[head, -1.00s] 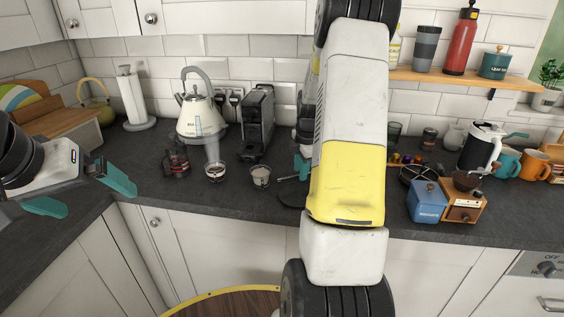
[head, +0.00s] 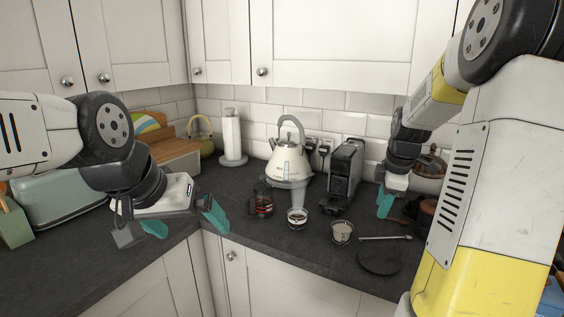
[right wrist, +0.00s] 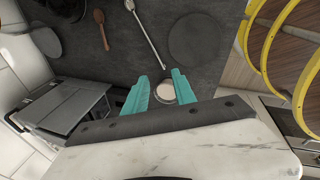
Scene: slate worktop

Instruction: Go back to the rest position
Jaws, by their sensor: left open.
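My left gripper (head: 184,221) hangs at the left in the head view, above the worktop. Its teal fingers are wide apart with nothing between them. My right arm comes in from the right. My right gripper (head: 385,203) is partly hidden in the head view, near the coffee machine's right side. In the right wrist view its teal fingers (right wrist: 161,88) are apart and empty. A small cup with pale contents (right wrist: 166,91) shows beyond the fingertips. That cup (head: 342,232) stands on the worktop in the head view, apart from the gripper.
On the slate worktop (head: 270,262) stand a cream kettle (head: 290,163), a black coffee machine (head: 343,174), a dark red glass jug (head: 263,200) and a glass cup (head: 297,218). A spoon (head: 386,238) lies beside a dark round mat (head: 380,260). A toaster (head: 62,197) stands left. Cupboards hang above.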

